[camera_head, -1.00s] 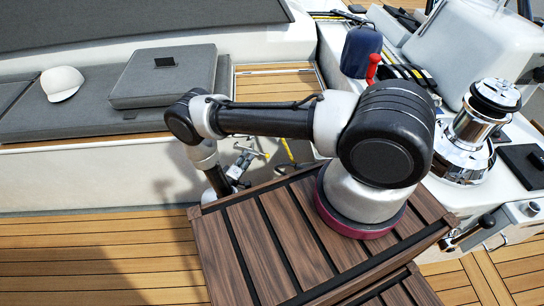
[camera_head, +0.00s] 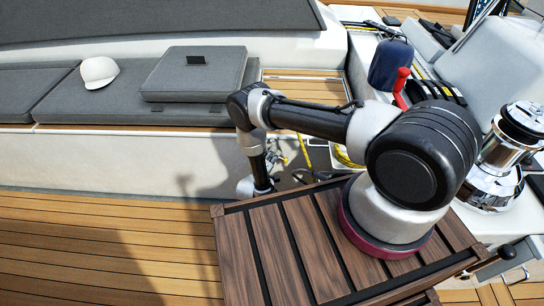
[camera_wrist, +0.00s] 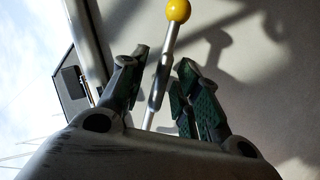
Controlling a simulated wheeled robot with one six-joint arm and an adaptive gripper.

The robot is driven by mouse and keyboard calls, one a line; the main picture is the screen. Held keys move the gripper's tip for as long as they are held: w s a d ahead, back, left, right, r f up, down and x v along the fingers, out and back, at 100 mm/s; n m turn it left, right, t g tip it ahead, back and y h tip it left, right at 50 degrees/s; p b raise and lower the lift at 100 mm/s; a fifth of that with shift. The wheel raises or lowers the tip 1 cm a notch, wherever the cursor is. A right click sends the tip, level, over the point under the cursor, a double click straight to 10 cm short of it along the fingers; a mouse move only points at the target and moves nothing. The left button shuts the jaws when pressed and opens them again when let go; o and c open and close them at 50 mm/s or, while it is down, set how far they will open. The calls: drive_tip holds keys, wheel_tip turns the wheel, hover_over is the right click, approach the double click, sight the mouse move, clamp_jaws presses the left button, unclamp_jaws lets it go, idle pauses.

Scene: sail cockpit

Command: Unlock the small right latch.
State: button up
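A thin metal lever (camera_wrist: 157,85) with a yellow ball knob (camera_wrist: 178,10) stands in the middle of the wrist view, close to a pale wall. I cannot tell for sure that it is the small right latch. My gripper (camera_wrist: 164,62) is open, with its green-padded fingers on either side of the lever. The lever shows in the gap between them, and I see no grip on it. How deep it lies between the fingers is unclear. In the head view my arm reaches down beside the bench front, and the gripper is small and partly hidden there.
A grey-cushioned bench (camera_head: 135,102) with a white cap (camera_head: 99,72) runs along the back. A slatted wooden table (camera_head: 238,250) stands under my arm. A chrome winch (camera_head: 500,165) and a red handle (camera_head: 402,85) are at right. Teak floor (camera_head: 90,235) is clear at left.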

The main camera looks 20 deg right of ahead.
clamp_jaws()
idle(0.4)
drive_tip(key=shift+n+t+h, duration=0.35)
drive_tip(key=shift+n+h, duration=0.1)
drive_tip(key=shift+n, duration=0.75)
drive_tip(key=shift+n+t+h, duration=0.35)
drive_tip(key=shift+n+h, duration=0.1)
drive_tip(key=shift+n, duration=0.75)
unclamp_jaws()
drive_tip(key=v, duration=1.2)
